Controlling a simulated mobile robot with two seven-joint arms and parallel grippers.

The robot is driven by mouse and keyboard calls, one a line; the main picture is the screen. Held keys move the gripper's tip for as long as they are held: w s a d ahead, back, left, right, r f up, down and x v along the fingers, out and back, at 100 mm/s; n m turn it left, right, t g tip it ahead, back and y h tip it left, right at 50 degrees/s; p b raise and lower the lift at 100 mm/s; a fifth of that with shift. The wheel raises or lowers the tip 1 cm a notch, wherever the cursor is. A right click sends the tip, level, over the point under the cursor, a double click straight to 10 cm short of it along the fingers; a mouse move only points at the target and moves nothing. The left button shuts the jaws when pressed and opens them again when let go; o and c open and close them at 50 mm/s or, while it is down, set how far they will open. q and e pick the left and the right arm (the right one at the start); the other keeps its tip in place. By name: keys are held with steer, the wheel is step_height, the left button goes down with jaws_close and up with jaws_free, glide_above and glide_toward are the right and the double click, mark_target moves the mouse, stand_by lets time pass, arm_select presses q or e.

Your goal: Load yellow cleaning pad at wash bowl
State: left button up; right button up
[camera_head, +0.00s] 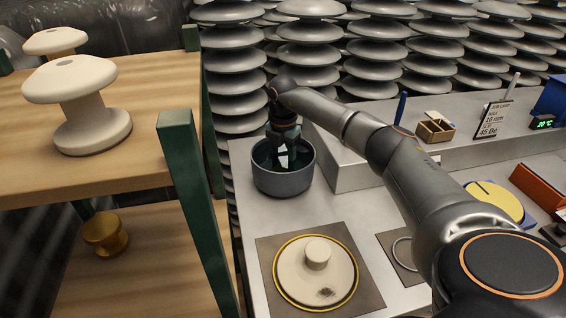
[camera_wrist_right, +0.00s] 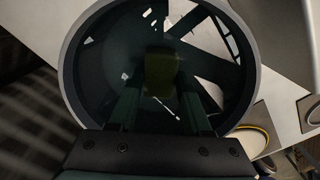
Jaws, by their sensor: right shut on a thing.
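The grey round wash bowl (camera_head: 283,182) stands at the back left of the light worktop. Its rim (camera_wrist_right: 67,65) fills much of the right wrist view, with dark liquid and bright reflections inside. My right gripper (camera_head: 285,158) points down into the bowl. In the right wrist view its fingers (camera_wrist_right: 160,98) are shut on a dim yellow block, the cleaning pad (camera_wrist_right: 161,74), within the bowl. I cannot tell how deep the pad sits. The pad does not show clearly in the head view. My left gripper is in neither view.
A cream insulator disc (camera_head: 316,277) lies on a mat in front of the bowl. A wooden shelf (camera_head: 150,170) with white insulators stands left. A small wooden box (camera_head: 435,130) and a sign (camera_head: 494,120) stand on the raised ledge. A yellow disc (camera_head: 493,203) lies right.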

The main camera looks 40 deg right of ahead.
mark_target(283, 166)
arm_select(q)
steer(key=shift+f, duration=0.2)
arm_select(e)
steer(key=shift+f, duration=0.45)
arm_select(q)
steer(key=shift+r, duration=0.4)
arm_select(e)
steer(key=shift+f, duration=0.1)
stand_by(1.6)
step_height(283, 166, up, 2)
steer(key=p, duration=0.2)
steer(key=shift+p, duration=0.3)
step_height(283, 166, up, 2)
steer(key=shift+r+p, duration=0.1)
steer(key=shift+p, duration=0.9)
steer(key=shift+r+p, duration=0.3)
steer(key=shift+p, duration=0.05)
steer(key=shift+r+p, duration=1.15)
steer(key=shift+r, duration=0.05)
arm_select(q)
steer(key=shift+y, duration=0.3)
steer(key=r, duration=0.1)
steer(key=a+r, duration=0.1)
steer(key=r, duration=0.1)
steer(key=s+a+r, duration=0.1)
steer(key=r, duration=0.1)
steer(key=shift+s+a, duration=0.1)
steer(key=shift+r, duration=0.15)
